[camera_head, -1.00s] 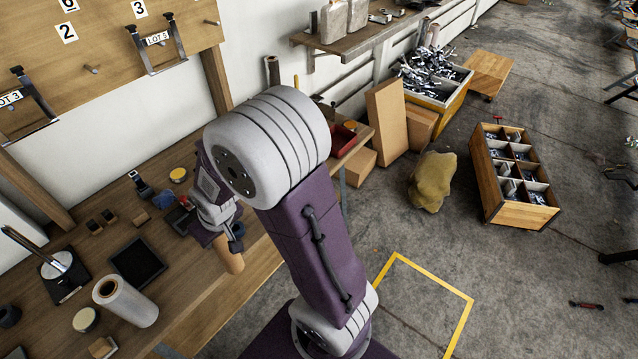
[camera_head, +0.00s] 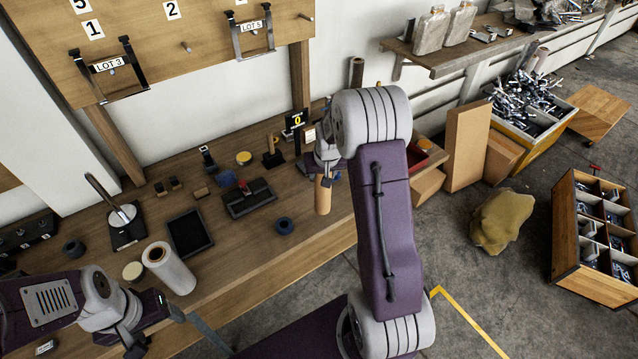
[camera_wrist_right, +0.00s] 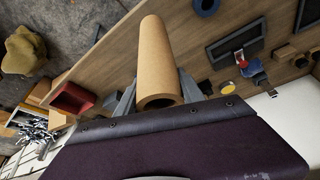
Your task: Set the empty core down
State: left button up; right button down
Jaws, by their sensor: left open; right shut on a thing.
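The empty core is a plain brown cardboard tube (camera_wrist_right: 154,50). In the right wrist view it stands between the grey fingers of my right gripper (camera_wrist_right: 157,92), which is shut on it. In the head view the tube (camera_head: 323,196) hangs upright below my right gripper (camera_head: 325,176), at the front edge of the wooden bench (camera_head: 250,240). I cannot tell from these views whether its lower end touches anything. My left gripper (camera_head: 160,328) is open and empty at the lower left, near the bench's front edge.
A white roll (camera_head: 170,268) stands on the bench near my left arm. A red bin (camera_head: 420,158) is right of my right arm. Bare bench lies around the ring.

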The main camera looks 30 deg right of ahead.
jog(key=w+f+p, duration=0.1)
jog(key=w+f, duration=0.4)
jog(key=f, duration=0.2)
jog(key=shift+d+f, duration=0.15)
jog(key=shift+f, duration=0.05)
jog(key=c, duration=0.9)
grip_release()
jog(key=shift+r+p, duration=0.1)
jog(key=shift+p, duration=0.2)
jog(key=shift+o, duration=0.9)
